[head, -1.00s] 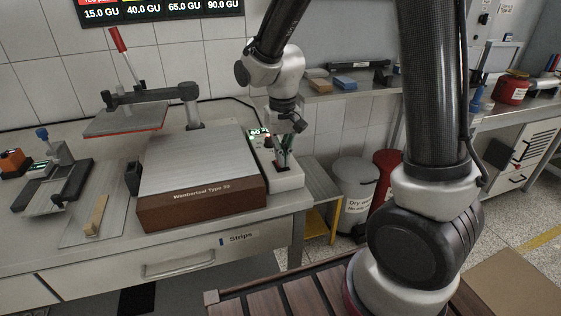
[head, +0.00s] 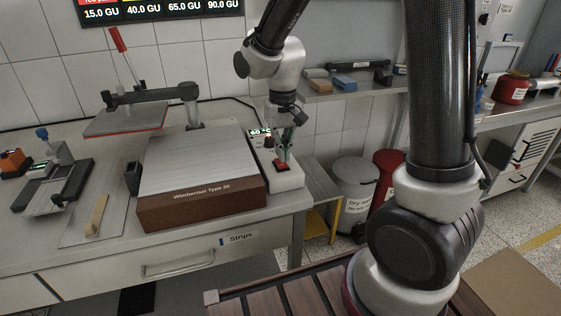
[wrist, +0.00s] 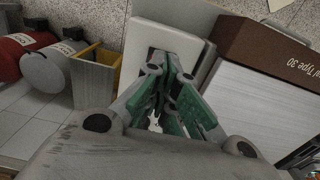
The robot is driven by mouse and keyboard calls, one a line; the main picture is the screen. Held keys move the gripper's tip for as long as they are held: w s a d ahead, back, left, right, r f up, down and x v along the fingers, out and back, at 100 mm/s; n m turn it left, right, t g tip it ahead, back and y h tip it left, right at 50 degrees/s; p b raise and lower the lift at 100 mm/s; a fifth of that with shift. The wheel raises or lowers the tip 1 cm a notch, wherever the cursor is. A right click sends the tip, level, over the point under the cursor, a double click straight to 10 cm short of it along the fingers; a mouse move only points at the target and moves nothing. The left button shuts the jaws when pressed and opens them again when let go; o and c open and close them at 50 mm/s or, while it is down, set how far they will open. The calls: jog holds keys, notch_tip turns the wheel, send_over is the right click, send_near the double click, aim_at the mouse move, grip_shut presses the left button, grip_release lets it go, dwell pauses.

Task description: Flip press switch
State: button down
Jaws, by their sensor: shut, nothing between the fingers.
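The press (head: 200,175) has a large flat plate on a brown base marked "Wenbertsal Type 30" or similar. The white control box (head: 289,181) stands along its right side, with a lit display (head: 260,132) at the back. A switch (head: 282,168) on top of the box shows red. My gripper (head: 284,157) is shut and empty, pointing down just over the switch; I cannot tell whether it touches. In the wrist view the green fingers (wrist: 171,62) are together over the white box (wrist: 160,35) and hide the switch.
A raised press head (head: 125,119) with a red lever stands behind left. A wooden block (head: 96,215) lies on a metal sheet at left. Right of the table are a small stand (head: 322,180), a grey bin (head: 355,180) and a red bin (head: 388,172).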

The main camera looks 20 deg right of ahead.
aim_at(283, 165)
jog(key=shift+r, duration=2.25)
jog(key=shift+s+n, duration=0.15)
jog(key=shift+n, duration=0.15)
jog(key=s+d+r+t, duration=0.2)
jog(key=s+d+r, duration=0.3)
jog(key=s+d, duration=0.2)
jog(key=s+d+r+t, duration=0.2)
jog(key=s+d+r, duration=0.4)
jog(key=s, duration=0.5)
jog(key=shift+s+d, duration=0.35)
jog(key=shift+d, duration=0.6)
jog(key=shift+r, duration=0.1)
